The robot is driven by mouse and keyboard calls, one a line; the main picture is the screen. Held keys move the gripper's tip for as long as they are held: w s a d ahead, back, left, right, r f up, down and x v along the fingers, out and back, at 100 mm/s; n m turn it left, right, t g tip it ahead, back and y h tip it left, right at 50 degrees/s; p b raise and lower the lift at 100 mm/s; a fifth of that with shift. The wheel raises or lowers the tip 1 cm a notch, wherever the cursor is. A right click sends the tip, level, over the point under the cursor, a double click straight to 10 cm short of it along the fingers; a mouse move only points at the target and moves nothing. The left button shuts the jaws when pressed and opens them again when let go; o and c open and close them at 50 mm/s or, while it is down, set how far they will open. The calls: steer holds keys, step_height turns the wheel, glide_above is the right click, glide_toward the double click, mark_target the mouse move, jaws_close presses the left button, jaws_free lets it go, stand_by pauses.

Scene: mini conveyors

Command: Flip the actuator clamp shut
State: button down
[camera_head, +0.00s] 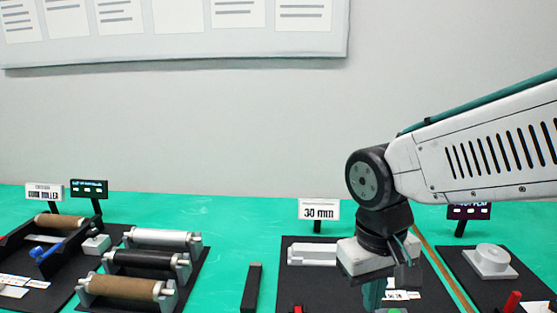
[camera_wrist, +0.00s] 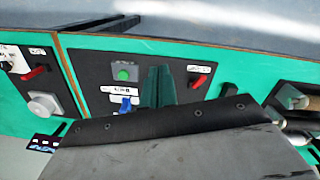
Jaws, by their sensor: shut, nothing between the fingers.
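My gripper (camera_head: 373,296) is low over the black board (camera_head: 340,245) with the "30 mm" sign. Its dark green fingers (camera_wrist: 158,86) are together and hold nothing. In the wrist view a blue lever-like part (camera_wrist: 126,104) sits on this board beside the fingers, to their left. A red handle (camera_wrist: 199,81) is on the same board, right of the fingers; its end (camera_head: 297,309) shows at the bottom of the head view. The clamp's exact form and angle are too small to tell. My gripper hides the board's middle in the head view.
A white block (camera_head: 312,254) lies on the board, and a green button (camera_wrist: 124,73) is near the fingers. A board with a round grey part (camera_head: 490,261) and red handle (camera_head: 512,302) is at right. Rollers (camera_head: 135,288) and a dark bar (camera_head: 252,287) are at left.

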steer(key=s+d+r+m+t, duration=0.2)
steer(key=s+d+r+m, duration=0.15)
steer(key=s+d, duration=0.65)
glide_above(298, 312)
steer(key=w, duration=0.1)
step_height(298, 312, down, 4)
steer(key=f, duration=0.6)
steer(key=w+f, duration=0.1)
steer(key=f, duration=0.2)
steer(key=shift+d+f, duration=0.15)
steer(key=shift+f, duration=0.2)
steer(key=s+f, duration=0.1)
steer(key=f, duration=0.2)
steer(key=shift+s+y, duration=0.3)
steer(key=shift+s, duration=0.05)
steer(key=shift+s+f, duration=0.3)
